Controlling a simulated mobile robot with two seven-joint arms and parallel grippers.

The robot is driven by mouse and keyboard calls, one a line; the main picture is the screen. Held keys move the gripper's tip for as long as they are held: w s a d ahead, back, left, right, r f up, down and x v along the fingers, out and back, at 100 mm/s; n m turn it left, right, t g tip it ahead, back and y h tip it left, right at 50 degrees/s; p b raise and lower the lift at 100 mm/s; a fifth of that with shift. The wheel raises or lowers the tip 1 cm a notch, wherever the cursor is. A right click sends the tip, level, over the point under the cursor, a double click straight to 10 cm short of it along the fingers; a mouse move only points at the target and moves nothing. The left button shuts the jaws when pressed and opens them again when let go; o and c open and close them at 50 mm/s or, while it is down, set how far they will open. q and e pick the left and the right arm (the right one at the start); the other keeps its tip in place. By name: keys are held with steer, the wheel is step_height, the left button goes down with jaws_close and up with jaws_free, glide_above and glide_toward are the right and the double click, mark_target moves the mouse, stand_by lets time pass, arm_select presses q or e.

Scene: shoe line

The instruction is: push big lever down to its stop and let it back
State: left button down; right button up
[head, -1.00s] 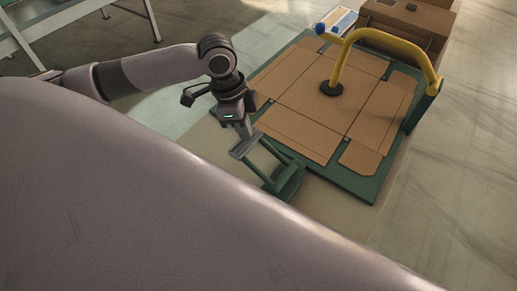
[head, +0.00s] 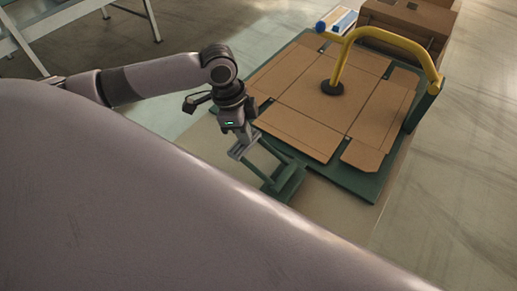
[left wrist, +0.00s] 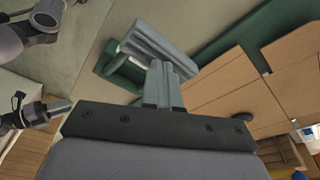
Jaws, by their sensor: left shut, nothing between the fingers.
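The lever I take for the big one has a grey ribbed pad (head: 240,152) on a green bracket (head: 288,182), at the near edge of a green board. In the left wrist view the pad (left wrist: 150,42) lies just beyond the fingertips. My left gripper (head: 244,139) is shut and empty, pointing down at the pad. Its closed fingers also show in the left wrist view (left wrist: 164,82). Whether they touch the pad I cannot tell. What looks like my right gripper (left wrist: 55,107) is at the left edge of the left wrist view; its jaws are unclear.
A flat cardboard blank (head: 307,95) lies on the green board (head: 352,188). A yellow bent bar (head: 395,41) arches over it, with a black foot on the cardboard. A brown box (head: 410,22) stands behind. Bare floor lies to the right.

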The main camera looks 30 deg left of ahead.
mark_target(246, 146)
arm_select(q)
steer(key=shift+s+d+f+b, duration=0.15)
steer(key=shift+f+b, duration=0.25)
steer(key=shift+f, duration=0.85)
steer(key=shift+w+d+f+b, duration=0.1)
steer(key=shift+f+b, duration=0.3)
steer(key=shift+f, duration=0.8)
steer(key=shift+r, duration=0.1)
steer(key=shift+a+r, duration=0.1)
steer(key=shift+r, duration=0.15)
step_height(246, 146, up, 3)
steer(key=p, duration=0.3)
steer(key=shift+a+f+p, duration=0.1)
steer(key=shift+f+p, duration=0.05)
steer(key=shift+p, duration=0.2)
steer(key=shift+r+p, duration=0.85)
steer(key=shift+r, duration=0.6)
step_height(246, 146, up, 6)
steer(key=shift+f, duration=0.1)
